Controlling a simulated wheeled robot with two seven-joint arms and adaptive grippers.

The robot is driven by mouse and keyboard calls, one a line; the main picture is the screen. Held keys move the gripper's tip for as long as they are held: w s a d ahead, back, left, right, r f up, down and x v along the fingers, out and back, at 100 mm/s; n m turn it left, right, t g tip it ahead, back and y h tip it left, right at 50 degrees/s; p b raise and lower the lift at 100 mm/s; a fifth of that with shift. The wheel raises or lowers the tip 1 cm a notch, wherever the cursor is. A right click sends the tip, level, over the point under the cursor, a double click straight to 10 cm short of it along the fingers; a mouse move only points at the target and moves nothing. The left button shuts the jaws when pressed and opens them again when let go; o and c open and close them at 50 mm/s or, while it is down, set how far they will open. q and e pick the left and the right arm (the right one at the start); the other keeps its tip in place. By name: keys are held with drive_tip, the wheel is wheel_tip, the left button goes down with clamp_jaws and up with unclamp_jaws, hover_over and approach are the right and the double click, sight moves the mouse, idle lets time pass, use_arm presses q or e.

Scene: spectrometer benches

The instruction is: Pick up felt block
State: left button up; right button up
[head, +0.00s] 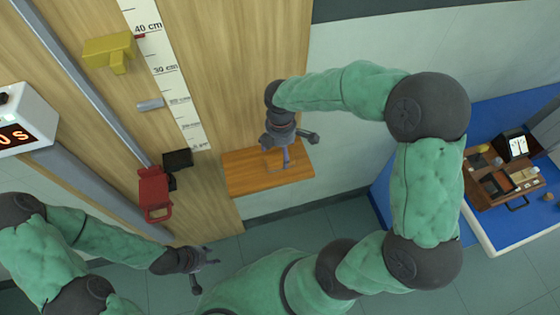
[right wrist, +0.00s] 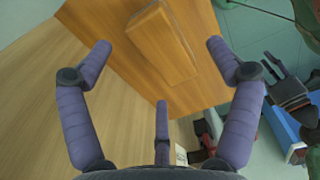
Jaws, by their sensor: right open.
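A tan-brown rectangular block, which looks like the felt block, lies on a small wooden shelf (head: 240,183). In the right wrist view the block (right wrist: 163,42) is ahead of my fingers, a little above the middle, on the shelf's orange-brown top (right wrist: 200,85). My right gripper (head: 288,152) is above the shelf, its fingers spread and empty. In the right wrist view my right gripper (right wrist: 160,70) has a finger on either side and one at the bottom, apart from the block. In the head view the gripper partly hides the block. My left gripper (head: 201,272) is low at the left, fingers spread, empty.
A tall wooden panel with a centimetre scale (head: 165,70) stands behind the shelf. It carries a yellow part (head: 108,50), a red part (head: 153,192) and a black part (head: 178,160). A blue bench (head: 500,235) with a wooden tray is at right.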

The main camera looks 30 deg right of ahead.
sight(279, 156)
drive_tip(key=f, duration=0.4)
drive_tip(key=shift+w+a+b, duration=0.1)
drive_tip(key=shift+w+b, duration=0.15)
drive_tip(key=shift+b, duration=0.1)
drive_tip(key=c, duration=1.3)
drive_tip(key=shift+o, duration=0.2)
drive_tip(key=shift+r, duration=0.1)
